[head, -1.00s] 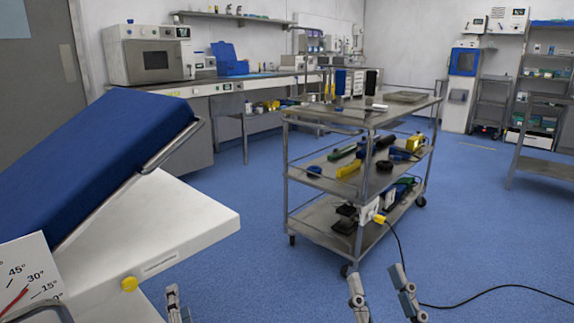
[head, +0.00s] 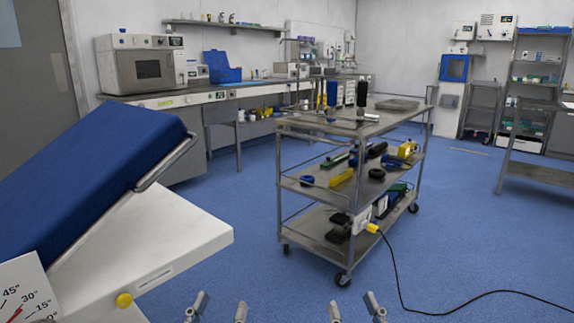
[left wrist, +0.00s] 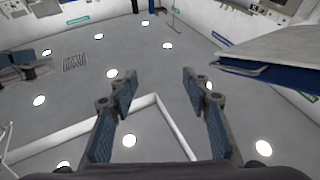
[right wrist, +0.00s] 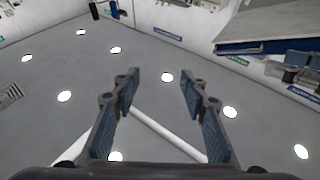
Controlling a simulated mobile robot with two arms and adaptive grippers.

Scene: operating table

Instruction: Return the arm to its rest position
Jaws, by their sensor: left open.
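In the head view, my left gripper (head: 219,308) shows at the bottom edge, left of centre, with its fingers apart. My right gripper (head: 355,308) shows at the bottom edge, right of centre, also with its fingers apart. The left wrist view shows the left gripper (left wrist: 158,90) open with nothing between its fingers. The right wrist view shows the right gripper (right wrist: 158,88) open and empty too. Both wrist views look past the fingers at a grey surface with round white lights. My arms behind the grippers are out of the head view.
The operating table, with a tilted blue pad (head: 95,175) and white base (head: 170,235), stands at the left. A metal cart (head: 350,126) with tools on its shelves stands ahead. A cable (head: 395,285) trails right across the floor. Blue floor (head: 480,235) is open at the right.

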